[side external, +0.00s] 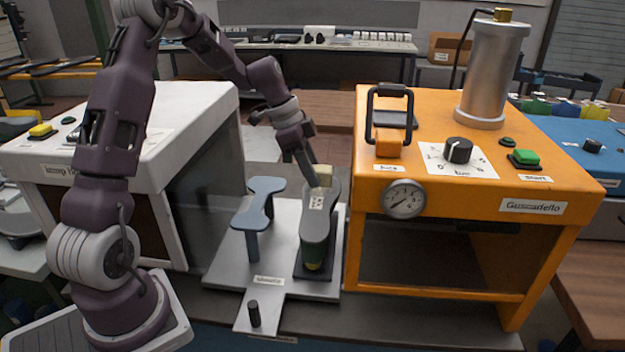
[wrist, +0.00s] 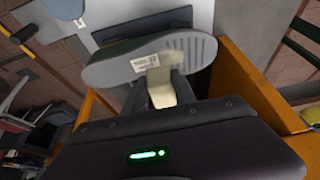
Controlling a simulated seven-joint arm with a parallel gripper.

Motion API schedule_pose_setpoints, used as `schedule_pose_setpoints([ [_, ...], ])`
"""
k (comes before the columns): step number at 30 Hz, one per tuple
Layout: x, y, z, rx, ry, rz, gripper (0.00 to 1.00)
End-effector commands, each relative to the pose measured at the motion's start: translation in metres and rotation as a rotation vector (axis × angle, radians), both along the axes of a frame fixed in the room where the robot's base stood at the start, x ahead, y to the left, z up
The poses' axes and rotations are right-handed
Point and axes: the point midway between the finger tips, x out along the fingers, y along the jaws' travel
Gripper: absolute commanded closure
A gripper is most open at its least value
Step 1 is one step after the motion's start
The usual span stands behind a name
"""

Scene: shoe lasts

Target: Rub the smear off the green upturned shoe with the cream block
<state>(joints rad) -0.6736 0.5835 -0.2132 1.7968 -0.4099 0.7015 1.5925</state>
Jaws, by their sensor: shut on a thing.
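The green shoe (side external: 318,232) is upturned on a stand, its grey sole facing up. In the wrist view its sole (wrist: 110,70) lies across the top, with a white printed label and faint grey streaks (wrist: 185,50) right of it; I cannot tell whether these are the smear or tread. My gripper (side external: 314,182) is at the far end of the sole, shut on the cream block (side external: 324,173). The block also shows between the fingers in the wrist view (wrist: 161,92). Its tip overlaps the sole's edge; I cannot tell whether they touch.
A blue-grey shoe-shaped rest (side external: 260,197) stands left of the shoe on the metal base plate (side external: 220,268). An orange machine (side external: 460,245) with a gauge and cylinder stands close on the right. A white machine (side external: 195,130) stands on the left.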

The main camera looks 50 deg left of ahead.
Motion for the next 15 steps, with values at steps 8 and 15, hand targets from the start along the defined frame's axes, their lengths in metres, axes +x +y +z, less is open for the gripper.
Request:
schedule_pose_setpoints([
  [8, 0.001, 0.000, 0.026, 0.002, -0.003, -0.001, 1.00],
  [15, 0.000, 0.000, 0.043, 0.001, -0.001, 0.001, 1.00],
])
